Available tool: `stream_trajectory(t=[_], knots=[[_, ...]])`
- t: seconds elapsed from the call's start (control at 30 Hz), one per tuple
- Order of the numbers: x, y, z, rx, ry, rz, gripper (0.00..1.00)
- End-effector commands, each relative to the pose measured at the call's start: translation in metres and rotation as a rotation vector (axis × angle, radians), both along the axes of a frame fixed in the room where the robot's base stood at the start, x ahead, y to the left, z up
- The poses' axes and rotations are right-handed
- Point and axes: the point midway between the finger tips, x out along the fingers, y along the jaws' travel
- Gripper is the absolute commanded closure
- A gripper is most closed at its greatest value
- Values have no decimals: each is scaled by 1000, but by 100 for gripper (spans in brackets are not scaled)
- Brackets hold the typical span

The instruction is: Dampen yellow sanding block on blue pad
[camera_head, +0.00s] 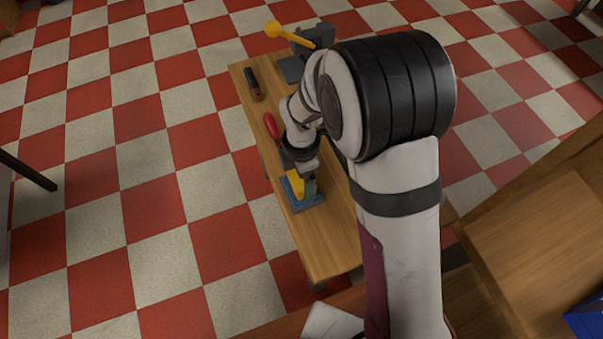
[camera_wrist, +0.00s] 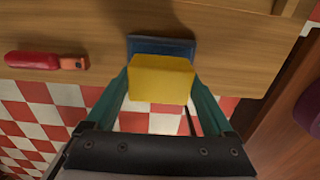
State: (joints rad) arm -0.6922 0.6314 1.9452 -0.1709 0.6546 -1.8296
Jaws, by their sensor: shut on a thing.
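The yellow sanding block (camera_head: 296,184) is between the fingers of my gripper (camera_head: 303,187), which is shut on it. In the wrist view the yellow block (camera_wrist: 161,80) fills the space between the two green fingers of my gripper (camera_wrist: 160,84). The blue pad (camera_head: 311,202) lies on the wooden bench near its left edge, below the block in the head view. In the wrist view the blue pad (camera_wrist: 160,45) shows behind the block, which covers part of it. I cannot tell whether block and pad touch.
A red-handled tool (camera_head: 270,125) lies on the wooden bench (camera_head: 325,235) and also shows in the wrist view (camera_wrist: 40,61). A dark-handled tool (camera_head: 254,86) and a grey device with a yellow knob (camera_head: 290,68) are farther back. A blue object (camera_head: 584,319) is at lower right.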

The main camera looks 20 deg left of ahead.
Motion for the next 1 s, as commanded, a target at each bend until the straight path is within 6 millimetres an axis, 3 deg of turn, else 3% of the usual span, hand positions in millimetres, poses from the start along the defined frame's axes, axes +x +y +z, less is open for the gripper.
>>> stream_trajectory(t=[1.0], knots=[[0, 0, -8, 0, 0, 0, 57]])
